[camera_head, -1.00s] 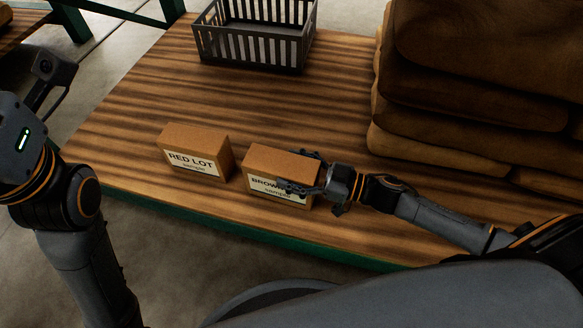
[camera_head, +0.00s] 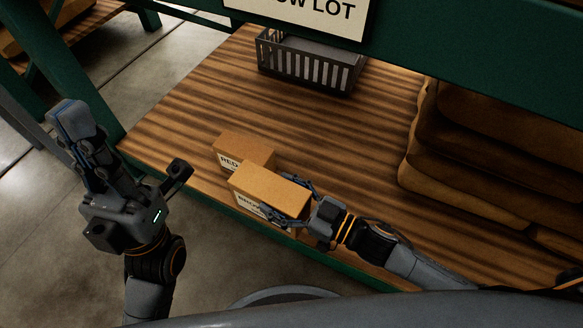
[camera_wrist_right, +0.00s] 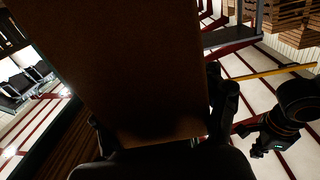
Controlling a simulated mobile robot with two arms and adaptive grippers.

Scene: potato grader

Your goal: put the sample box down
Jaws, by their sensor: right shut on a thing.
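The sample box labelled "BROW…" (camera_head: 271,189) is a brown carton. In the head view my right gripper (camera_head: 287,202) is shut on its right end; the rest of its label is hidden. It overlaps the RED LOT box (camera_head: 243,150), which stands on the wooden table just behind and to the left. The held box looks raised above the tabletop near the front edge. Its dark brown face (camera_wrist_right: 135,70) fills the middle of the right wrist view. My left gripper (camera_head: 95,160) is raised left of the table, away from both boxes; its finger opening is unclear.
The wooden table (camera_head: 330,130) has free room behind the boxes. A grey slatted crate (camera_head: 308,68) stands at the back, and stacked brown sacks (camera_head: 490,150) fill the right. A green beam (camera_head: 470,50) with a sign ending "OW LOT" (camera_head: 305,12) crosses the top.

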